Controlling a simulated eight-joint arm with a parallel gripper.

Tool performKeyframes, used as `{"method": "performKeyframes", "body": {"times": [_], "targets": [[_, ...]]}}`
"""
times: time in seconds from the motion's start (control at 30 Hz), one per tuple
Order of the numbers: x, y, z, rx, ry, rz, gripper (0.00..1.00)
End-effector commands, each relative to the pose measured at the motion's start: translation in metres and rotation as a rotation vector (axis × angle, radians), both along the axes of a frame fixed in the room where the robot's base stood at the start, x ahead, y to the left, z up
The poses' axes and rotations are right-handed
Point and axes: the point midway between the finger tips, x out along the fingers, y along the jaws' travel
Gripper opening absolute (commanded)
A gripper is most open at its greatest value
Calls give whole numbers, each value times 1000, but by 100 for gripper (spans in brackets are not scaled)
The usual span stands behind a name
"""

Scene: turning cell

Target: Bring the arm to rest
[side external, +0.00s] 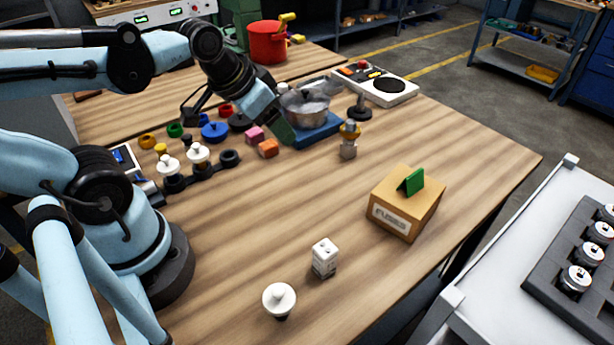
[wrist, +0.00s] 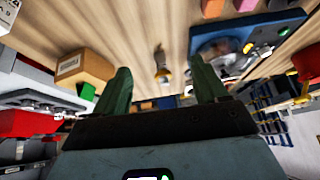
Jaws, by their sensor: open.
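My gripper (side external: 280,128) hangs above the wooden table (side external: 290,215), beside the blue tray with a metal pot and over the small coloured blocks. In the wrist view its two green fingers (wrist: 164,88) stand wide apart with nothing between them. A small brass-topped piece (wrist: 162,72) shows beyond the gap between the fingers; in the side view it stands on the table (side external: 348,140) to the right of the gripper. My arm reaches out from the left, with the forearm high over the table.
A cardboard box (side external: 395,216) with a green piece on top stands at the right. A white block (side external: 325,262) and a white knob (side external: 279,299) stand at the front. The metal pot (side external: 304,112) and a red pot (side external: 267,46) are near the back. The table's middle is clear.

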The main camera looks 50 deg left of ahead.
Motion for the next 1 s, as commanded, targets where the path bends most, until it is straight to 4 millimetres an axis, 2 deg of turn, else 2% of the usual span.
{"method": "performKeyframes", "body": {"times": [0.03,0.1,0.2,1.0], "targets": [[2,-12,-1,-16,-32,-13,72],[5,-23,-2,-37,-64,-16,72],[6,-29,-2,-52,-86,-16,72],[6,-29,-1,-53,-88,-15,72]]}}
